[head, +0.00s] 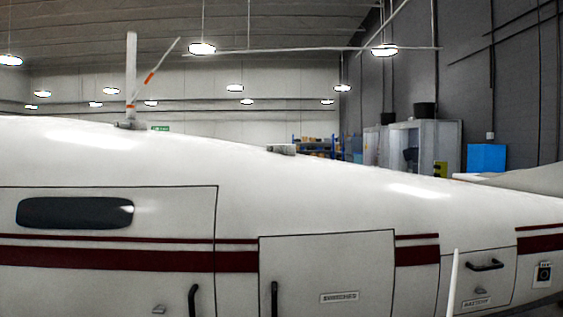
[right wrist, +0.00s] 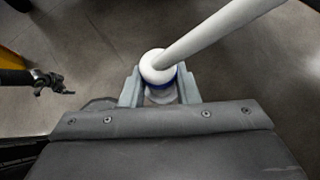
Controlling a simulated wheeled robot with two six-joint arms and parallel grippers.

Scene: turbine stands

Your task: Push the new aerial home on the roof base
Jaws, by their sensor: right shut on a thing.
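The new aerial is a white rod (right wrist: 215,35) with a rounded white foot and a blue ring, in the right wrist view. My right gripper (right wrist: 160,90) is shut on it at the blue ring. The rod leans up to the right. A thin white rod (head: 453,285), seemingly the same aerial, rises at the bottom right of the head view, in front of the aircraft. A low grey fitting (head: 281,149), probably the roof base, sits on the white aircraft roof, well apart from the rod. My left gripper is not in view.
An upright white mast (head: 131,75) with a slanted, orange-banded rod (head: 160,68) stands on the roof at left. The white fuselage (head: 330,205) fills the foreground, with black door handles (head: 484,266). Grey cabinets (head: 425,145) and a blue box (head: 486,158) stand behind.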

